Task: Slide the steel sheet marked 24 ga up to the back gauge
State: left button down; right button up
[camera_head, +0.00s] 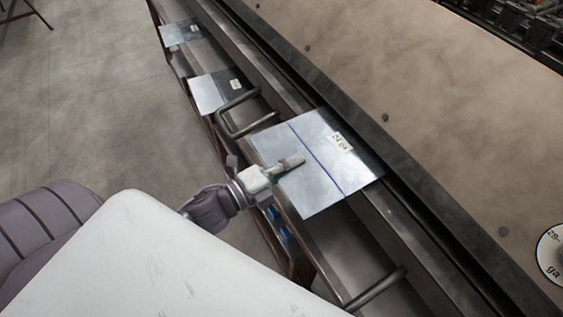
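The steel sheet marked 24 ga (350,172) is a bright flat plate with a white tag and a dark blue line across it. It lies on the narrow front ledge of the machine, its far right edge close to the dark long bar (408,213). I cannot tell whether they touch, or which part is the back gauge. My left gripper (297,160) is over the sheet's near left part, fingers together and nothing visible between them. I cannot tell whether the fingertips press on the sheet. My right gripper is not in view.
Two smaller tagged sheets, a middle one (208,97) and a far one (178,36), lie farther up the ledge. Bent metal bar handles (233,122) stand beside the 24 ga sheet and lower down (378,287). A round gauge disc (553,254) lies on the broad tan surface (410,80).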

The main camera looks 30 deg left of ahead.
aim_at(320, 149)
pick_arm(q)
jog(key=x, duration=0.2)
jog(key=shift+w+d, duration=0.25)
jog(key=shift+w, duration=0.05)
jog(key=shift+f+x, duration=0.2)
jog(key=shift+x, duration=0.9)
jog(key=shift+f+x, duration=0.15)
jog(key=shift+x, duration=1)
jog(key=shift+d+r, duration=0.2)
jog(key=shift+r, duration=0.1)
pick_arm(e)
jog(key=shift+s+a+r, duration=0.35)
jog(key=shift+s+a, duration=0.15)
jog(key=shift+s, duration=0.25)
pick_arm(q)
jog(key=shift+f, duration=0.15)
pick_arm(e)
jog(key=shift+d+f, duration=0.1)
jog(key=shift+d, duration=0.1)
